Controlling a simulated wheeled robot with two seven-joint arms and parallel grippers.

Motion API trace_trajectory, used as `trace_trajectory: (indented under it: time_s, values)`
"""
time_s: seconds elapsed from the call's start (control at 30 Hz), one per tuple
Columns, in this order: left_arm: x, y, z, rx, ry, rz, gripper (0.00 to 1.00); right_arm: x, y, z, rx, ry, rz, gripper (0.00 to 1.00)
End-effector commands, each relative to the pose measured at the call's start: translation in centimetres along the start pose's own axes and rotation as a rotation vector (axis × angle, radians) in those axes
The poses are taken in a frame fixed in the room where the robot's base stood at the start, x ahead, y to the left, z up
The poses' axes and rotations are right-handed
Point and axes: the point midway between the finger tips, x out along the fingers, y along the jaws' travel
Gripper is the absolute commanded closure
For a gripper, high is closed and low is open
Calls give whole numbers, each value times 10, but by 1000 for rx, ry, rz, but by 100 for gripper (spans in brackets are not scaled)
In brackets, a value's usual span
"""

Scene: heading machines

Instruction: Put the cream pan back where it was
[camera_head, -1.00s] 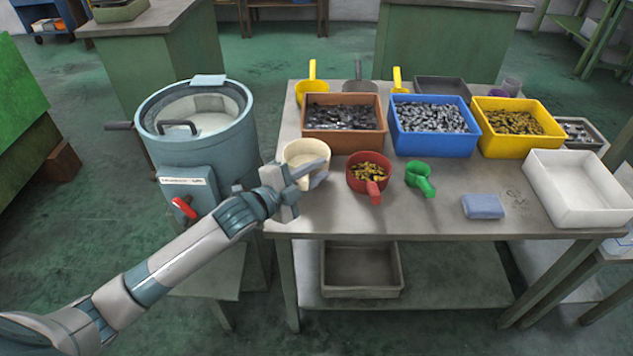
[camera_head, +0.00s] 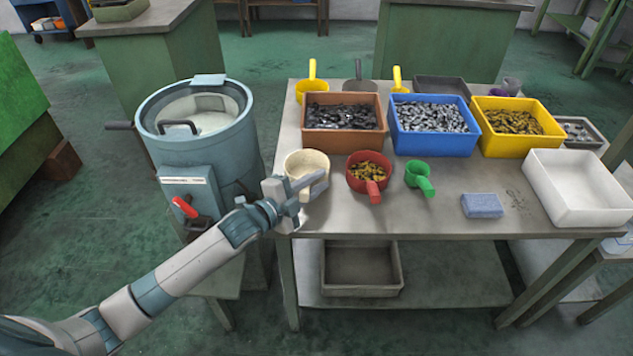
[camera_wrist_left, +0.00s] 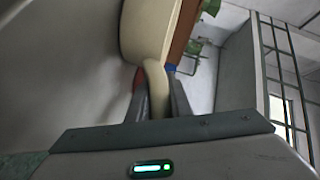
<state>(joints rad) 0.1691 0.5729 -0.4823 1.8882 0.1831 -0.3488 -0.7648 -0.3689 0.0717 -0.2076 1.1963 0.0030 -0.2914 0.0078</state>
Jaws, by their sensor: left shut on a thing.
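The cream pan (camera_head: 307,163) is at the front left corner of the table, left of the red pan, and looks empty. My left gripper (camera_head: 312,186) is at its near side. In the left wrist view the gripper (camera_wrist_left: 158,105) is shut on the cream handle, with a dark finger on each side, and the pan's body (camera_wrist_left: 150,30) lies beyond the fingertips. I cannot tell whether the pan's base touches the tabletop. My right gripper does not show.
The red pan (camera_head: 356,172) with brass-coloured parts stands close on the right, then a green scoop (camera_head: 419,178) and a blue-grey block (camera_head: 482,205). A brown bin (camera_head: 343,139) is just behind. The blue-grey drum machine (camera_head: 190,160) stands left of the table.

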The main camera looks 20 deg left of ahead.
Motion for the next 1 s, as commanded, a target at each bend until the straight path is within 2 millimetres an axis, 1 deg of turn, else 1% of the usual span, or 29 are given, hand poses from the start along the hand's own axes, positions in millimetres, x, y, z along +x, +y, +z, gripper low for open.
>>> trace_trajectory:
  time_s: [0.1, 0.13, 0.17, 0.2, 0.4, 0.67, 0.77, 0.87, 1.0]
  values:
    - [0, 2, 1, 1, 1, -1, 100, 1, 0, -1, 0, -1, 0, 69]
    - [0, 3, 1, 0, 0, 0, 79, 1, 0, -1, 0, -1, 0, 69]
    - [0, 2, 1, 0, 0, 0, 72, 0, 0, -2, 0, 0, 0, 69]
    - [0, 2, 1, 0, 0, 0, 63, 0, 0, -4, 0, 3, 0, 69]
    - [0, 2, 1, 0, 0, 0, 63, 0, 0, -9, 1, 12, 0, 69]
    - [-2, 0, 0, 0, 0, 0, 63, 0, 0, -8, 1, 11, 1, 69]
    - [-11, 1, 0, -1, 0, 1, 63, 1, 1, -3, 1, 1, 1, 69]
    - [-23, 1, 0, 0, 0, 1, 63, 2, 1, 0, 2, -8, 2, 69]
    - [-45, 2, 1, 1, 0, 1, 63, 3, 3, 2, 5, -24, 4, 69]
